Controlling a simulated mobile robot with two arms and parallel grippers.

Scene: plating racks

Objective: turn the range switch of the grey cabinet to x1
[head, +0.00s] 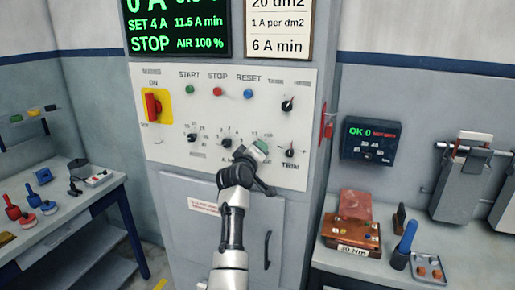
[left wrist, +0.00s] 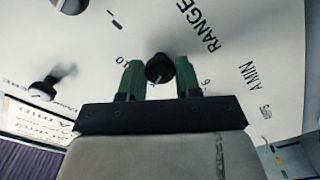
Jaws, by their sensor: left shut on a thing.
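The grey cabinet (head: 305,85) stands in the middle of the head view, with a white control panel on its front. My left gripper (head: 259,149) is at the lower right of this panel and hides the knob there. In the left wrist view its green fingers (left wrist: 158,80) are shut on a black knob, the range switch (left wrist: 159,67), one finger on each side. The word RANGE is printed beside it, and small scale marks show around it. Which mark the switch points to cannot be told. My right gripper is not in view.
Close by on the panel are a TRIM knob (head: 289,151), a scaled knob (head: 226,142) and a red main switch (head: 152,104). Workbenches with tools stand on both sides. A dark meter box (head: 369,139) hangs at the right.

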